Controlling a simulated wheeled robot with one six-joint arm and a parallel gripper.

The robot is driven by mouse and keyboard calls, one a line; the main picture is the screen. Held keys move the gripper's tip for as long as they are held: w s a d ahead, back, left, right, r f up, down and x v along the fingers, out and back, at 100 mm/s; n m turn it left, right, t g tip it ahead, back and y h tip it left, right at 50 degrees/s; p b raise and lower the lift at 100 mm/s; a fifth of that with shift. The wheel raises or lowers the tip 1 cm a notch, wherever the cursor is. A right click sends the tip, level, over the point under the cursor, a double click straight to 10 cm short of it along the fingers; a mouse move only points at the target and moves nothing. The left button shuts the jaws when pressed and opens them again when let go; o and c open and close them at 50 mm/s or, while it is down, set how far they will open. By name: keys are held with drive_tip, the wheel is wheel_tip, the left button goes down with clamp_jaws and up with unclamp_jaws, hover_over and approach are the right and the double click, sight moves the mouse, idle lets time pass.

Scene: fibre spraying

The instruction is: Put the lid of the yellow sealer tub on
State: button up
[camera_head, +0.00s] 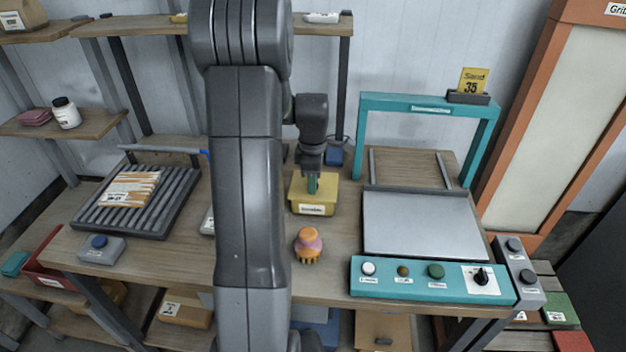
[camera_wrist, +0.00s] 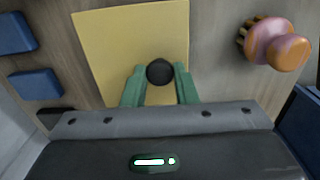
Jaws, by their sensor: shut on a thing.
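The yellow sealer tub (camera_head: 313,208) stands on the wooden bench right of my arm, its white label facing front. Its flat yellow lid (camera_head: 328,185) lies level at the tub's top; the wrist view also shows the lid (camera_wrist: 120,40), filling the upper left. I cannot tell whether the lid is fully seated. My gripper (camera_head: 312,184) points down over the tub. In the wrist view my gripper (camera_wrist: 160,84) has its green fingers shut on the lid's round black knob (camera_wrist: 160,71). The tub's walls are hidden beneath the lid in that view.
An orange and pink brush-like object (camera_head: 308,244) stands just in front of the tub; the wrist view shows it too (camera_wrist: 275,43). A teal-framed machine (camera_head: 432,284) stands to the right. A grey roller rack (camera_head: 140,200) is at the left. Blue blocks (camera_wrist: 35,84) lie behind the tub.

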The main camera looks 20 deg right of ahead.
idle(0.3)
drive_tip(key=o, duration=1.1)
drive_tip(key=shift+c, duration=0.2)
wheel_tip(320, 180, up, 14)
drive_tip(key=shift+b, duration=0.3)
drive_tip(key=shift+f, duration=0.2)
wheel_tip(320, 180, down, 14)
drive_tip(key=shift+r+p, duration=0.2)
drive_tip(key=shift+p, duration=0.1)
drive_tip(key=shift+r, duration=0.25)
drive_tip(key=shift+f, duration=0.2)
